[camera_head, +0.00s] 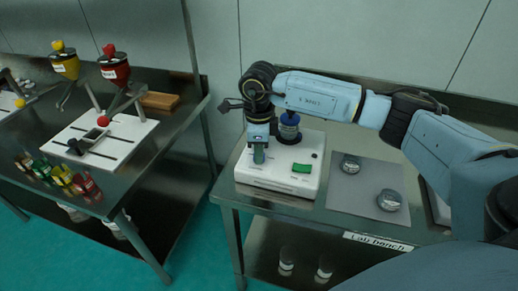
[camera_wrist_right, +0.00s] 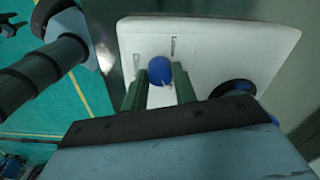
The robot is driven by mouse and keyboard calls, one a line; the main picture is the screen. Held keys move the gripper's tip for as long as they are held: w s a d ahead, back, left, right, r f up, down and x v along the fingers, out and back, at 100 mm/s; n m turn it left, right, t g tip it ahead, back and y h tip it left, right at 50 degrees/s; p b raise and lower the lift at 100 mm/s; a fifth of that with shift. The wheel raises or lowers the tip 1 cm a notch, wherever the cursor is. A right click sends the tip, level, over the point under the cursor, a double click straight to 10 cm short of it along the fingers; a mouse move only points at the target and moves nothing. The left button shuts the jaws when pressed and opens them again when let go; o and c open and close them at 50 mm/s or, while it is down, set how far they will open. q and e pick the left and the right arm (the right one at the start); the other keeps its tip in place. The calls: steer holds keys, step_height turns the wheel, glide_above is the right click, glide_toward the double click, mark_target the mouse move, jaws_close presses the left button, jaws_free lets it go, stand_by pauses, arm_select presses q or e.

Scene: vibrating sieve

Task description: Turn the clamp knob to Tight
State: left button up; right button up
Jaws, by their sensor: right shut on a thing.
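The white sieve machine (camera_head: 268,183) stands on the lab bench. The blue clamp knob (camera_wrist_right: 160,70) shows in the right wrist view as a round blue cap on the machine's white top (camera_wrist_right: 207,45). My right gripper (camera_head: 260,156) points down over the front left of the machine. In the right wrist view its two fingers (camera_wrist_right: 159,84) sit on either side of the knob, shut on it. In the head view the gripper hides the knob. Two small marks are printed near the knob, too small to read.
A blue sieve jar (camera_head: 289,127) stands on a black base at the machine's back, close to my right wrist. A green switch (camera_head: 302,168) is on the front. Two round metal pieces (camera_head: 389,200) lie on a grey mat (camera_head: 365,178). Another bench (camera_head: 165,150) stands left across a gap.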

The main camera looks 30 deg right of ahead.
steer(key=shift+r, duration=0.1)
steer(key=o, duration=1)
steer(key=shift+c, duration=0.2)
step_height(320, 180, up, 13)
steer(key=shift+r, duration=0.15)
